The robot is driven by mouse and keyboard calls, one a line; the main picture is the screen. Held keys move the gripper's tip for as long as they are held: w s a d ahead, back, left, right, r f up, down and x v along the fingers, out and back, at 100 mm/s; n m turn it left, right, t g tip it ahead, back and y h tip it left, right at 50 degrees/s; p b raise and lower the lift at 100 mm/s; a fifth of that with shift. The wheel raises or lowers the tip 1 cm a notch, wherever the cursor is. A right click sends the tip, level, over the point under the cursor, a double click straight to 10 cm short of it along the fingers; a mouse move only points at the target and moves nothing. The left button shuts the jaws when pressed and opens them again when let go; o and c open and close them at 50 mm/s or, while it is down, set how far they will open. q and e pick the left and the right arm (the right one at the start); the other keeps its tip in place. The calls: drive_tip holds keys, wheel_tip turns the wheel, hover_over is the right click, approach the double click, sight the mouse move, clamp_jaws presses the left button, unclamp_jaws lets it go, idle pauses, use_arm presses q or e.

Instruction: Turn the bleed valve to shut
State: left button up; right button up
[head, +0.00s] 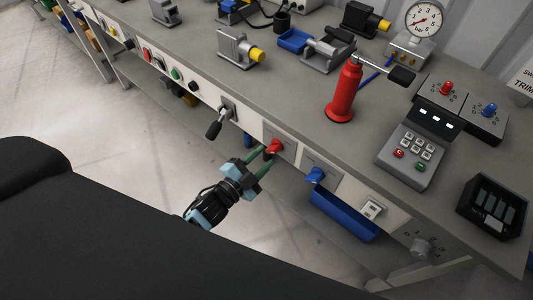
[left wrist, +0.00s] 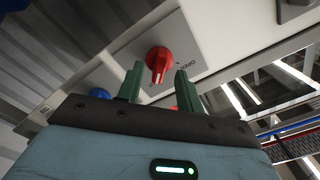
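A red valve knob (head: 273,147) with a pointer handle is mounted on the bench's front panel. In the left wrist view the red knob (left wrist: 159,60) sits on a light plate with printed lettering that seems to read "OPEN". A blue knob (head: 316,174) is on the panel to its right; I cannot tell from the labels which one is the bleed valve. My left gripper (head: 262,160) is just in front of the red knob. In the left wrist view its green fingers (left wrist: 159,78) are apart, on either side of the knob's handle, with nothing visibly gripped. My right gripper is not in view.
A black-handled lever (head: 215,128) sticks out left of the red knob. A blue bin (head: 343,215) hangs below the blue knob. A red cylinder (head: 344,95), a keypad unit (head: 411,150) and a pressure gauge (head: 424,20) stand on the bench. The floor in front is clear.

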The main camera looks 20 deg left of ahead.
use_arm(q)
drive_tip(key=v, duration=0.5)
drive_tip(key=shift+s+a, duration=0.1)
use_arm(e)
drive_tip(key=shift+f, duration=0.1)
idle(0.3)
